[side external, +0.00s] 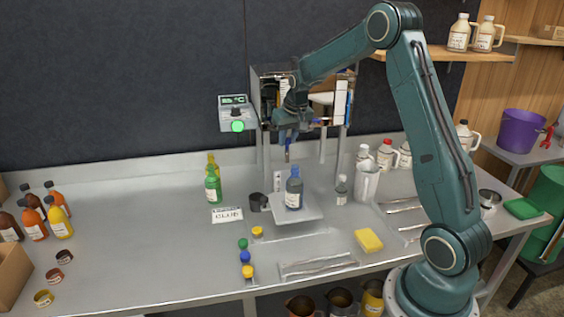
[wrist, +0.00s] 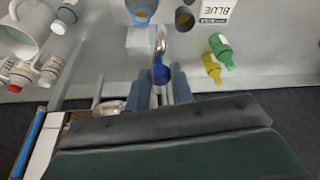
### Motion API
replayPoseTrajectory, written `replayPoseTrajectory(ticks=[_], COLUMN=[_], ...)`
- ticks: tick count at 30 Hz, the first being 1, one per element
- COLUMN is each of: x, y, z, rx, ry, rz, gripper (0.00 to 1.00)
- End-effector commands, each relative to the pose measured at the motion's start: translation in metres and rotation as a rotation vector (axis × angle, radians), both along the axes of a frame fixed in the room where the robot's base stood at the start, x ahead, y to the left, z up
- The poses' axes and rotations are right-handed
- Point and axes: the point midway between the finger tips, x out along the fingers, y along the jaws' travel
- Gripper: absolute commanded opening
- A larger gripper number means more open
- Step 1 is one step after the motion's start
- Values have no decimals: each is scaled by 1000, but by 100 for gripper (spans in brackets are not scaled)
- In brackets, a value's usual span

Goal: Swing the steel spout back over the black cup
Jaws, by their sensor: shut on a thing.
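The steel spout (wrist: 160,40) has a blue grip (wrist: 161,74). My gripper (wrist: 160,88) is shut on that grip, with one finger on each side. In the side view my gripper (side external: 288,138) is under the evaporator, above the blue bottle. The black cup (side external: 259,202) stands left of the blue bottle (side external: 294,192), which is on a pale square plate (side external: 312,213). In the wrist view the spout's free end appears between the bottle (wrist: 141,11) and the cup (wrist: 185,19). The spout itself is hard to make out in the side view.
The evaporator (side external: 342,72) and its legs surround my gripper. A green bottle (side external: 213,188) and a label card (side external: 227,215) stand to the left. A yellow sponge (side external: 368,240) lies in front.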

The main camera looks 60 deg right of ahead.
Motion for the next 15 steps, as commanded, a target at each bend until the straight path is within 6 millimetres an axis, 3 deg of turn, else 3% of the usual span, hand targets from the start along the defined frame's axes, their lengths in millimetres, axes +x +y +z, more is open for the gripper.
replayPoseTrajectory(ticks=[15], x=[5], y=[3], z=[1], rx=[0], ry=[-2], rz=[5], gripper=[9])
